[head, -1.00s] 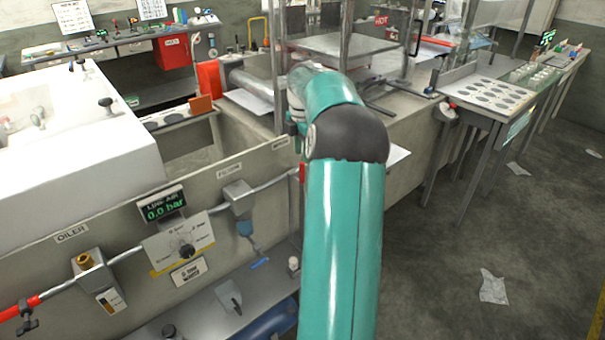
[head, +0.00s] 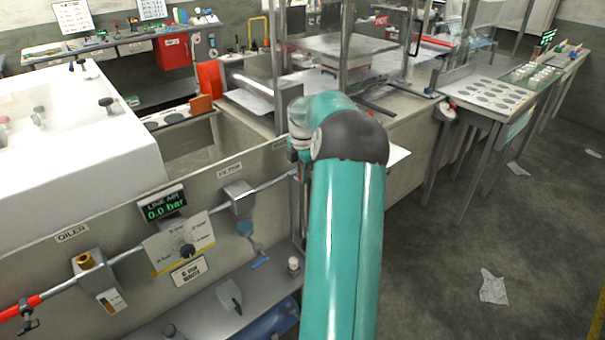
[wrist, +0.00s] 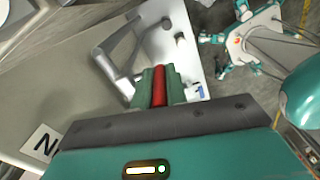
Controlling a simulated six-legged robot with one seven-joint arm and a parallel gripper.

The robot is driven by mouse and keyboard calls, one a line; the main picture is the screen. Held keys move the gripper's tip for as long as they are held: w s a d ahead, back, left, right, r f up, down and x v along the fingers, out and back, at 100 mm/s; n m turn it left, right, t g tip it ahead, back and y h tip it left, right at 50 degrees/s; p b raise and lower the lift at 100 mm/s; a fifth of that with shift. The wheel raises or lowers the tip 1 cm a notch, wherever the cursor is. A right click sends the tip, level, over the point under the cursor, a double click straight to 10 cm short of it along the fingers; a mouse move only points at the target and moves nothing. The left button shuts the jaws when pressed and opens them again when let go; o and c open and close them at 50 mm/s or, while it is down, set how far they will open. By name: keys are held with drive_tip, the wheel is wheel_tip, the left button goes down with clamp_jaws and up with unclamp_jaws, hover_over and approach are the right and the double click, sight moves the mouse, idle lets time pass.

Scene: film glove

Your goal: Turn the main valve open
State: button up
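In the wrist view, a narrow red handle (wrist: 159,88) lies between the two green fingers of my gripper (wrist: 160,86). The fingers sit close against it on both sides with no clear gap. I take it for the main valve's handle; the valve body is hidden. In the head view my arm hides the gripper and the right end of the grey pipe (head: 268,186). A line air display (head: 165,205) on the panel reads 0.0 bar.
Along the pipe are a filter (head: 238,195), a regulator knob (head: 187,250) and an oiler (head: 86,262). A small dark valve (head: 29,320) is at the lower left. A white basin (head: 75,150) stands behind the panel. The floor (head: 420,260) at right is mostly clear.

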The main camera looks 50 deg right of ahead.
clamp_jaws()
drive_tip(key=shift+w+a+f+g+h, duration=0.15)
drive_tip(key=shift+a+f+g+h, duration=0.35)
drive_tip(key=shift+h, duration=1.7)
drive_tip(key=shift+w+a+f+g+h, duration=0.2)
drive_tip(key=shift+a+g+h, duration=0.35)
drive_tip(key=shift+h, duration=1.65)
drive_tip(key=shift+w+a+f+g+h, duration=0.15)
drive_tip(key=shift+a+f+g+h, duration=0.4)
drive_tip(key=shift+h, duration=1.65)
drive_tip(key=shift+a+r, duration=0.15)
drive_tip(key=shift+r, duration=0.05)
drive_tip(key=o, duration=0.8)
unclamp_jaws()
drive_tip(key=shift+a, duration=0.1)
